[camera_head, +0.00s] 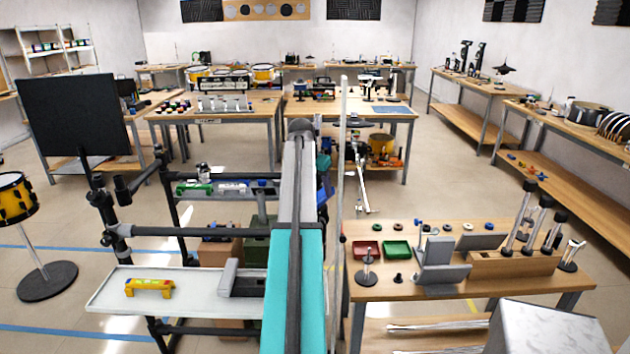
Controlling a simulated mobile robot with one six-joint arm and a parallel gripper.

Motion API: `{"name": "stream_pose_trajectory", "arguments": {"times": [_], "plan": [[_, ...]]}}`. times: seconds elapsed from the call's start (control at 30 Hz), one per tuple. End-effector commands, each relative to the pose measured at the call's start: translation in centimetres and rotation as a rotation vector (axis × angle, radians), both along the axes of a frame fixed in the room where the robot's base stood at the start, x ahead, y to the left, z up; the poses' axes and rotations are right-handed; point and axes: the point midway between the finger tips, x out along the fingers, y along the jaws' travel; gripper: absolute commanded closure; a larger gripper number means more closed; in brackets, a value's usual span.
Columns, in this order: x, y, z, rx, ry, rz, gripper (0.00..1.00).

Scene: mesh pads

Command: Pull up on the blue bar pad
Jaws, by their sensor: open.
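I cannot single out the blue bar pad for certain. A small dark blue patch (323,196) shows just right of my raised arm, partly hidden by it, and I cannot tell what it belongs to. A grey and teal link of my own arm stands up through the middle of the view and covers part of the black pipe rack (190,231). I cannot make out my gripper's fingers anywhere.
A wooden bench (425,306) at right carries red (366,250) and green (396,249) bins. A drum (12,199) stands far left.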

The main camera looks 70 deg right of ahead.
Motion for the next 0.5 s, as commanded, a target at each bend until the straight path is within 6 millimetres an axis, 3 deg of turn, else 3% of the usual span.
{"name": "stream_pose_trajectory", "arguments": {"times": [0.5], "plan": [[-0.3,-1.9,-4.6,0.001,0.0,0.0,0.44]]}}
